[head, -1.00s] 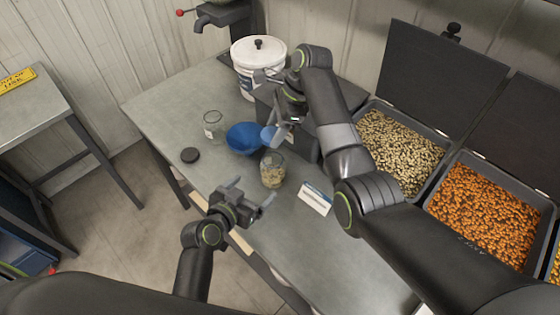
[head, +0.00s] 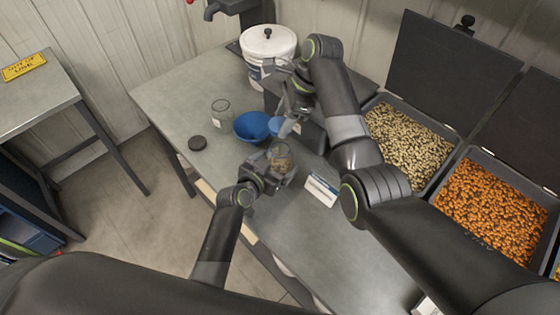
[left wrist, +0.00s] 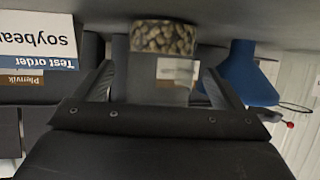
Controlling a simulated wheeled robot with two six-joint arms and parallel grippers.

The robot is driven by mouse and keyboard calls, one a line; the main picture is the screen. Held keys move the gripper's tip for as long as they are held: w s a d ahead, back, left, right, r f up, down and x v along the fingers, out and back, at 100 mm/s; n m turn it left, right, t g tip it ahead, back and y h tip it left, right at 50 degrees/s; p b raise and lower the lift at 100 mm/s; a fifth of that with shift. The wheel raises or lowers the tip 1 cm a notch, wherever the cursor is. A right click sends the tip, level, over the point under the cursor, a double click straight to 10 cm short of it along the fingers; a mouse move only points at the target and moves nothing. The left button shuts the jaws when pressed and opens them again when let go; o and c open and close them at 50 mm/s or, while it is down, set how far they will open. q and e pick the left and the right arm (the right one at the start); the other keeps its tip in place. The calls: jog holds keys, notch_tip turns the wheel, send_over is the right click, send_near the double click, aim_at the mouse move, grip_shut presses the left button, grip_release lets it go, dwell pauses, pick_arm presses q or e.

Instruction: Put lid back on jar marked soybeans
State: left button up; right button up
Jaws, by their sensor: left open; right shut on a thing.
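A clear glass jar (head: 283,158) holds pale beans and stands on the grey table. It also shows upside down in the left wrist view (left wrist: 163,38), with a white label too small to read. My left gripper (head: 279,172) is open, its fingers on either side of the jar; contact cannot be told. A dark round lid (head: 197,142) lies flat on the table to the left. A second clear jar (head: 221,112) with a small label looks empty. My right gripper (head: 284,124) is shut on a light blue scoop (head: 275,126) above the table, close behind the jar.
A blue funnel-like bowl (head: 250,128) stands beside the scoop. An order card (head: 321,188), reading "soybea" in part in the left wrist view (left wrist: 38,42), stands right of the jar. A white bucket (head: 267,43) is behind. Open seed bins (head: 415,187) are at right.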

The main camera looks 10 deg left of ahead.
pick_arm(q)
jog(key=shift+x, duration=1.25)
jog(key=c, duration=1.5)
pick_arm(e)
jog(key=shift+f, duration=2.45)
